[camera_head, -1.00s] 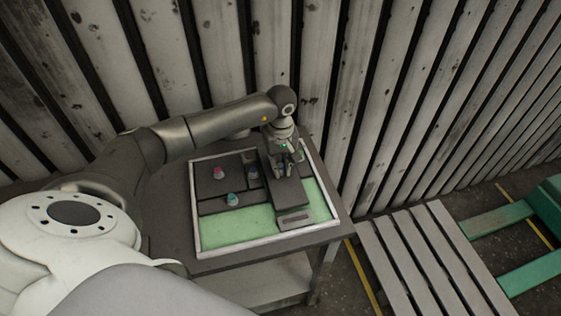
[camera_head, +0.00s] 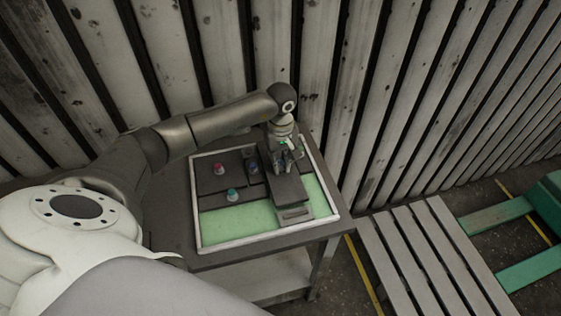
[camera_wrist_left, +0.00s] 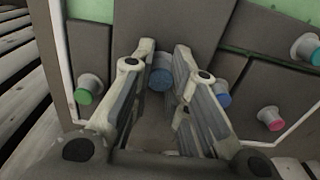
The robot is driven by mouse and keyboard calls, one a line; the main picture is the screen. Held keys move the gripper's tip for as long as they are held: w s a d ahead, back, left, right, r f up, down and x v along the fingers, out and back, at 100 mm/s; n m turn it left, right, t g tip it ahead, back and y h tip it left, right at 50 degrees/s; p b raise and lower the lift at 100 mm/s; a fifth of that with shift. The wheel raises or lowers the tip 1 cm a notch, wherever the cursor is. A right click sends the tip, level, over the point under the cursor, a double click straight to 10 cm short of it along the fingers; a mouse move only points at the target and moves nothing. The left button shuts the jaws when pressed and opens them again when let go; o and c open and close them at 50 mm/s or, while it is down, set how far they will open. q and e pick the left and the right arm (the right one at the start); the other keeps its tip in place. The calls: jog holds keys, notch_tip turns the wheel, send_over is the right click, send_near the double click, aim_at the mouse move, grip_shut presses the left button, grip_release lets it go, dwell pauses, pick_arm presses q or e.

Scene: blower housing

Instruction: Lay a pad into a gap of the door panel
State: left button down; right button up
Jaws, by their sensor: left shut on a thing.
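The door panel (camera_head: 225,243) lies on the table, with a pale rim and a light green surface. Several dark grey pads with coloured knobs lie on it. My left gripper (camera_head: 284,164) is over its right part. Its fingers (camera_wrist_left: 152,95) are shut around the blue knob (camera_wrist_left: 160,76) of a dark grey pad (camera_head: 284,190). I cannot tell whether this pad touches the panel. Bare green shows at the front (camera_head: 240,221) and along the right side (camera_head: 318,194). My right gripper is not in view.
Pads with a red knob (camera_head: 219,169) and a teal knob (camera_head: 232,195) lie left of the held pad. In the left wrist view, a green knob (camera_wrist_left: 88,90) and another blue knob (camera_wrist_left: 218,95) flank the fingers. A corrugated wall (camera_head: 345,90) stands close behind.

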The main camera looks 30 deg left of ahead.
pick_arm(q)
jog(key=shift+b, duration=0.35)
dwell(0.6)
jog(key=shift+f+b, duration=0.55)
jog(key=shift+b, duration=0.2)
dwell(0.5)
jog(key=shift+f+b, duration=0.15)
jog(key=shift+b, duration=0.15)
jog(key=c, duration=1.3)
grip_release()
jog(key=shift+o, duration=0.3)
jog(key=o, duration=0.4)
